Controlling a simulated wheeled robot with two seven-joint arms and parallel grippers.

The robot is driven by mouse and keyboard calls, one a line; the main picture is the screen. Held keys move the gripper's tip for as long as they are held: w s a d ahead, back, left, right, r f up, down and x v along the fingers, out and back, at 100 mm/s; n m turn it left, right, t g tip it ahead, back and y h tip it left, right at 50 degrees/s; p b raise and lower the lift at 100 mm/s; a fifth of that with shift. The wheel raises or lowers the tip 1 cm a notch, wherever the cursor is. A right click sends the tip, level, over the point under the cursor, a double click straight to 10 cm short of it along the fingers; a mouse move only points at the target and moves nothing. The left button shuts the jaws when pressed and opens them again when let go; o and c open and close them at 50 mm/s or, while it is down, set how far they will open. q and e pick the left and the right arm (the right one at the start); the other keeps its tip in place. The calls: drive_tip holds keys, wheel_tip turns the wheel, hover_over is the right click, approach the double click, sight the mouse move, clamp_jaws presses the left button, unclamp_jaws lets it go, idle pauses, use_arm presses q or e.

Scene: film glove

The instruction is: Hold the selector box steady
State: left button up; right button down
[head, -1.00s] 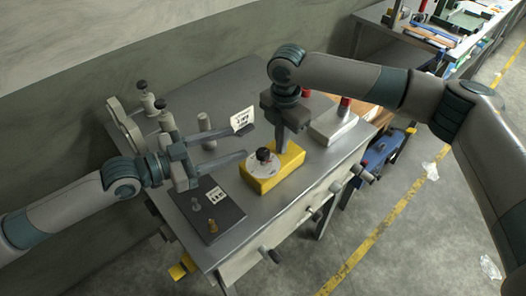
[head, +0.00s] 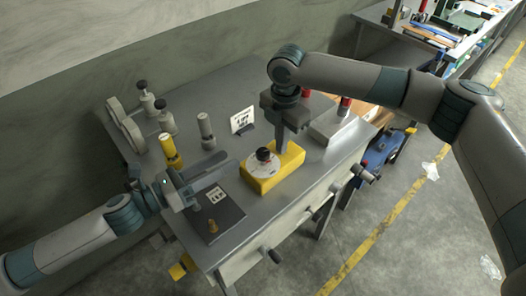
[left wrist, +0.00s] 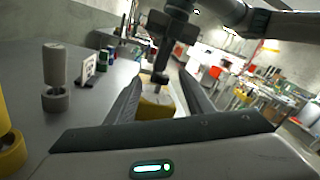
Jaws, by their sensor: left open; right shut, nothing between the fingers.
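The selector box is a yellow block (head: 283,173) with a white dial and a black knob (head: 264,154) on top, on the grey bench. My left gripper (head: 232,165) is open and empty. Its fingers point toward the box, and their tips stop short of its left side. In the left wrist view the yellow box (left wrist: 155,110) shows in the gap between the two fingers. My right gripper (head: 284,148) is shut and points down over the back of the box beside the dial. Whether its tip touches the box I cannot tell.
A dark plate (head: 215,222) with small pegs lies in front of my left gripper. A yellow cylinder (head: 170,150), a grey cylinder (head: 206,130) and a white card (head: 242,121) stand behind. A pale box (head: 333,125) with a red button is at right.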

sight(257, 156)
use_arm(q)
drive_tip(key=m, duration=0.2)
drive_tip(key=s+f+m, duration=0.1)
drive_tip(key=m, duration=0.1)
drive_tip(key=f+m, duration=0.1)
drive_tip(key=shift+s+m, duration=0.25)
drive_tip(key=shift+m, duration=0.15)
drive_tip(key=shift+w+d, duration=0.1)
drive_tip(key=shift+d, duration=0.1)
drive_tip(key=shift+x, duration=5.85)
drive_tip(key=shift+d+f, duration=0.1)
drive_tip(key=shift+c, duration=0.3)
drive_tip(key=shift+g, duration=0.3)
drive_tip(key=c, duration=1)
